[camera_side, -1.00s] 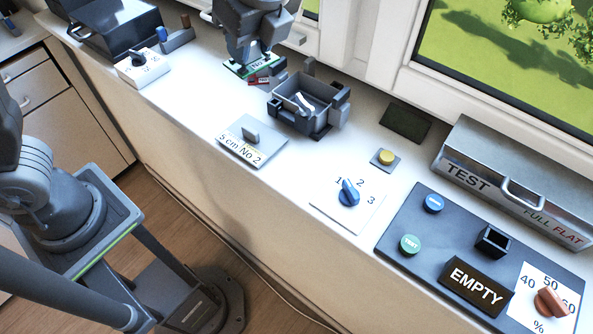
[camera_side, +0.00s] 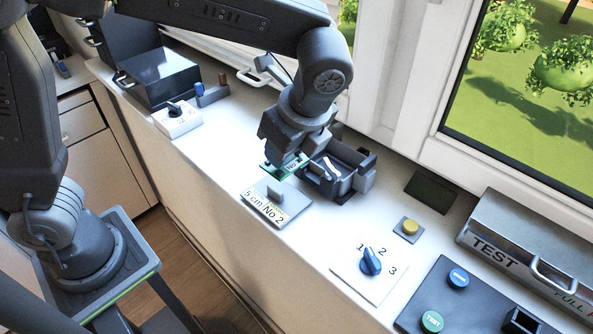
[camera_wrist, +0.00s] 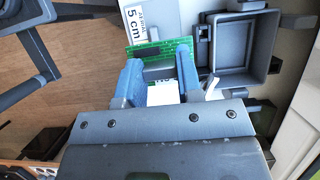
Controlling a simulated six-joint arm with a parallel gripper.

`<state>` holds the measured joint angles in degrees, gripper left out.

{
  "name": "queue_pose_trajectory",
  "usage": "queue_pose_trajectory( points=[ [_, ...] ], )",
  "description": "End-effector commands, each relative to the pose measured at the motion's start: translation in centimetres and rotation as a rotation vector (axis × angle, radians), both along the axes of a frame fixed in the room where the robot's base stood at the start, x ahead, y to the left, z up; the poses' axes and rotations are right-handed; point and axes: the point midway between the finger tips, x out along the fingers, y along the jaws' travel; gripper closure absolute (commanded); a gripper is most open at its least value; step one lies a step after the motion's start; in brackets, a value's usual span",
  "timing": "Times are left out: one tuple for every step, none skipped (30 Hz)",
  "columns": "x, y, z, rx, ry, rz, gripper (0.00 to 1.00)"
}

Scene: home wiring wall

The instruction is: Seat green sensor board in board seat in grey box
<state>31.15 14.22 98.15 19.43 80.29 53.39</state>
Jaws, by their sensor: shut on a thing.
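The green sensor board (camera_side: 276,170) is held in my gripper (camera_side: 287,160), at the left side of the grey box. In the wrist view my gripper's blue-grey fingers (camera_wrist: 160,72) are shut on the green board (camera_wrist: 160,46), which lies across between the fingertips. The grey box (camera_side: 352,167) is open at the top and stands on the sill, with a white lever (camera_side: 328,173) at it. In the wrist view the box (camera_wrist: 268,50) is to the right of the board, apart from it.
A yellow button (camera_side: 410,227), a blue dial (camera_side: 371,262) and a TEST case (camera_side: 530,245) are to the right. A white switch box (camera_side: 178,118) is at the left.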

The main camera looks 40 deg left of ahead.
Motion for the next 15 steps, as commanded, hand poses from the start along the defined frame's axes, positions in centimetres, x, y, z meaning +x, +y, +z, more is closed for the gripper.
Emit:
queue_pose_trajectory(
  points=[
    [-0.2, -1.1, -0.7, 0.002, 0.004, -0.006, 0.90],
    [-0.4, -1.7, -1.0, 0.002, 0.004, -0.006, 0.90],
    [-0.5, -2.5, -1.6, 0.002, 0.004, -0.007, 0.90],
    [-0.7, -3.2, -2.0, 0.002, 0.003, -0.007, 0.90],
    [-0.8, -3.8, -2.4, 0.002, 0.004, -0.007, 0.90],
    [-1.0, -4.7, -2.9, 0.001, 0.003, -0.006, 0.90],
    [-1.1, -5.4, -3.3, 0.001, 0.004, -0.006, 0.90],
    [-1.3, -6.0, -3.7, 0.001, 0.003, -0.006, 0.90],
    [-1.4, -6.8, -4.2, 0.002, 0.004, -0.006, 0.90],
    [-1.6, -7.5, -4.6, 0.002, 0.002, -0.006, 0.90],
    [-1.7, -8.0, -5.0, 0.002, 0.002, -0.006, 0.90],
    [-1.8, -8.8, -5.4, 0.002, 0.003, -0.004, 0.90],
    [-1.9, -9.3, -5.7, 0.002, 0.002, -0.005, 0.90],
    [-2.0, -9.8, -6.0, 0.002, 0.002, -0.005, 0.90],
    [-2.0, -9.6, -6.8, 0.003, 0.003, 0.000, 0.90]
  ],
)
